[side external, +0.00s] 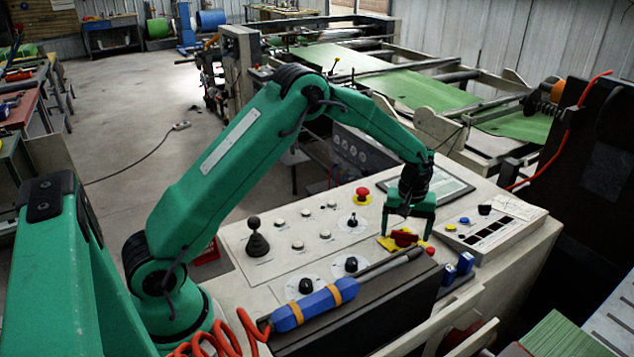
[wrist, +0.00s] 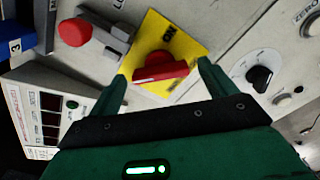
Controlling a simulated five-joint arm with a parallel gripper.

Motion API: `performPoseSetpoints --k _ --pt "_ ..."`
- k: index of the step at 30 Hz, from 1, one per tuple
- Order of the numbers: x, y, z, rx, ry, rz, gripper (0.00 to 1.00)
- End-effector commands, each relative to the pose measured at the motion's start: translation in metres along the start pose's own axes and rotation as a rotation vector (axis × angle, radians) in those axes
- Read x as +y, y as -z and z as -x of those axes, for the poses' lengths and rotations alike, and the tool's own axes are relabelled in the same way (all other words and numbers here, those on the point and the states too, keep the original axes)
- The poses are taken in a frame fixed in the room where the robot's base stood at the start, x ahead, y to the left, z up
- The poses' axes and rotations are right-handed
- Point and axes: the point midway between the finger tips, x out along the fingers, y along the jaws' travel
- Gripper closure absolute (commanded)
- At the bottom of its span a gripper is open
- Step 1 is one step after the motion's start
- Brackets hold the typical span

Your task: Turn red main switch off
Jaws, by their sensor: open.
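The red main switch (side external: 404,238) is a red rotary handle on a yellow plate (side external: 388,243), on the sloping control panel. In the wrist view the red handle (wrist: 160,68) lies roughly crosswise in the picture, and the yellow plate (wrist: 192,38) carries a printed "ON" above it. My gripper (side external: 408,231) is over the switch, pointing down, with its fingers apart. In the wrist view my gripper (wrist: 162,76) is open, one finger to each side of the handle, with nothing held. I cannot tell whether either finger touches the handle.
A red button (wrist: 75,32) and blue blocks (side external: 457,267) are close beside the switch. A black knob (wrist: 262,78) is on its other side. A red mushroom button (side external: 362,194), a black joystick (side external: 257,240) and a blue tool (side external: 314,305) with a long rod are nearby.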

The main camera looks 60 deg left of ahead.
Motion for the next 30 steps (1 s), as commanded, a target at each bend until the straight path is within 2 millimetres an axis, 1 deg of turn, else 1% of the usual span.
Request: performPoseSetpoints --k 5,8,21,25,30 --pt "0.0 0.0 0.006 0.0 0.0 -0.001 0.16" --pt "0.0 0.0 0.014 0.0 -0.001 -0.001 0.16" --pt "0.001 0.001 0.068 0.003 -0.003 0.001 0.16" --pt "0.0 0.001 0.076 0.002 -0.002 0.001 0.16" --pt "0.0 0.001 0.079 0.002 -0.002 0.001 0.16"
